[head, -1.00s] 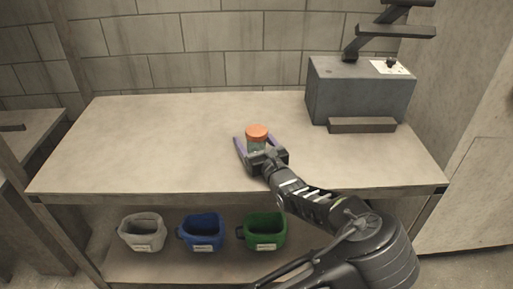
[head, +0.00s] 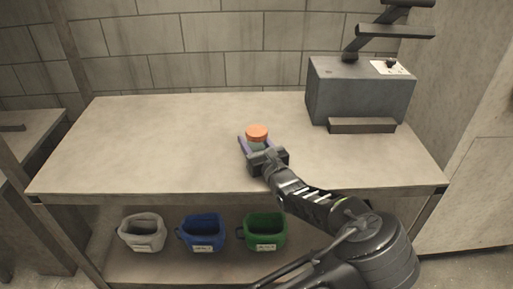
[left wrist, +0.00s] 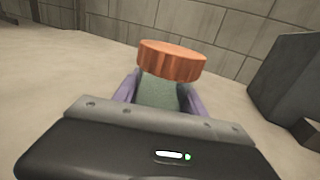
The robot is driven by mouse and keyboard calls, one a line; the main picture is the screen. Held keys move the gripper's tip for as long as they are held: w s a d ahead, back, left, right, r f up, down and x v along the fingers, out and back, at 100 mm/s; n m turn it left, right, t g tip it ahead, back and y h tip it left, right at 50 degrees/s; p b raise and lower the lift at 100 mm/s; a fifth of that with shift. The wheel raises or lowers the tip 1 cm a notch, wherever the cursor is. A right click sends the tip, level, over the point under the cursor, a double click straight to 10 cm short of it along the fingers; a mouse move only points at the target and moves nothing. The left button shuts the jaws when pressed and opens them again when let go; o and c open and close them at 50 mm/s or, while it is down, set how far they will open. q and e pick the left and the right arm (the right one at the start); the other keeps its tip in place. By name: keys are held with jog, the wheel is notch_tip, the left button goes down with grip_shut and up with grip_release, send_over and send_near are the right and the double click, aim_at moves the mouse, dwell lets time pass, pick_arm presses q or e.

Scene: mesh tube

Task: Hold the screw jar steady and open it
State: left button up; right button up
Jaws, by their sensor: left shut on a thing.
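The screw jar stands upright on the table, with an orange lid (head: 256,132) on top of a grey-green body (left wrist: 159,95). In the left wrist view the lid (left wrist: 172,62) sits on the body and looks wood-grained. My left gripper (head: 256,147) is shut on the jar's body, with a purple finger on either side below the lid. The lower part of the body is hidden behind the gripper. My right gripper is not in view.
The table (head: 150,140) is clear around the jar. A grey box-shaped machine (head: 345,95) stands at the back right, with a dark ledge (head: 361,125) in front. Grey (head: 142,233), blue (head: 202,233) and green (head: 265,231) bins sit on the shelf below.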

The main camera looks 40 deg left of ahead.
pick_arm(q)
jog(key=c, duration=0.6)
jog(key=shift+o, duration=0.2)
jog(key=shift+r, duration=0.1)
notch_tip(320, 180, up, 10)
jog(key=shift+f+p, duration=0.1)
jog(key=shift+p, duration=0.7)
jog(key=o, duration=0.8)
grip_shut()
